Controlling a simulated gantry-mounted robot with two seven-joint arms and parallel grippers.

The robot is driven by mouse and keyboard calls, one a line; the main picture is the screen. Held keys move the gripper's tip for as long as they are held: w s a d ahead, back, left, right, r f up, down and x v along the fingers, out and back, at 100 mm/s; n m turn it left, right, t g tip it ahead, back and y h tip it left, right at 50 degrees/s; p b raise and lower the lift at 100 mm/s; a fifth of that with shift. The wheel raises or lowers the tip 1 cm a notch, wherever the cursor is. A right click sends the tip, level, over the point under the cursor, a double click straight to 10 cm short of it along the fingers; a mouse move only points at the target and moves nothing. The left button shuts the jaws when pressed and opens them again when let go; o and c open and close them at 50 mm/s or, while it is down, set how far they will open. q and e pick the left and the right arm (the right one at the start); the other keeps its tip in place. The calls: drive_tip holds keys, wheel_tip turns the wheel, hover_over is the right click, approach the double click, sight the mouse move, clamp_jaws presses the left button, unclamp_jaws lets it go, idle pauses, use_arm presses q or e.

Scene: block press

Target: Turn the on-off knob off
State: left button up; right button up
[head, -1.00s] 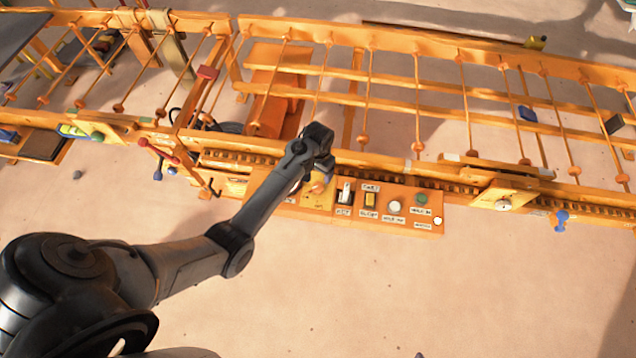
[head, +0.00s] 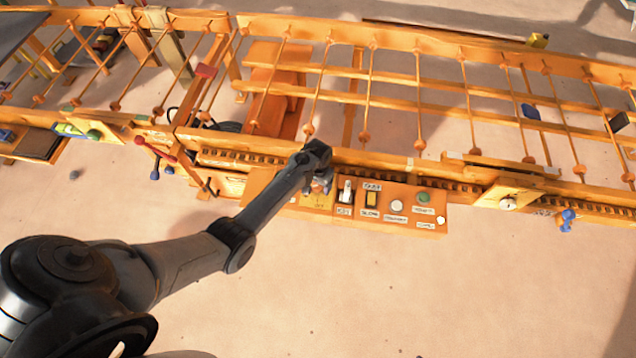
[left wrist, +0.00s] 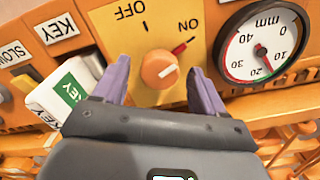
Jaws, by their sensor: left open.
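The on-off knob (left wrist: 160,70) is a round orange knob with a white pointer line, on a yellow plate (left wrist: 128,35) marked ON and OFF upside down in the left wrist view. Its line points toward the red mark by ON. My left gripper (left wrist: 157,85) is open, with one purple finger on each side of the knob. Gaps show between the fingers and the knob; contact cannot be told. In the head view the left gripper (head: 320,188) is over the yellow plate (head: 318,203) and mostly hides the knob. My right gripper is not in view.
A round mm dial (left wrist: 263,45) stands beside the knob. A white key switch with a green KEY tag (left wrist: 72,92) is on the other side, close to a finger. The orange panel (head: 432,226) also carries a yellow switch (head: 371,200), a white button (head: 397,206) and a green button (head: 423,197).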

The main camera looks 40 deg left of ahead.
use_arm(q)
drive_tip(key=shift+c, duration=0.3)
drive_tip(key=c, duration=1)
drive_tip(key=shift+r+n+p, duration=0.15)
drive_tip(key=shift+n+p, duration=0.75)
drive_tip(key=shift+n, duration=0.2)
drive_tip(key=n+p, duration=0.1)
drive_tip(key=n, duration=0.2)
drive_tip(key=shift+p, duration=0.3)
drive_tip(key=n+p, duration=0.1)
drive_tip(key=n, duration=0.4)
drive_tip(key=shift+f+n, duration=0.2)
drive_tip(key=shift+n, duration=1.6)
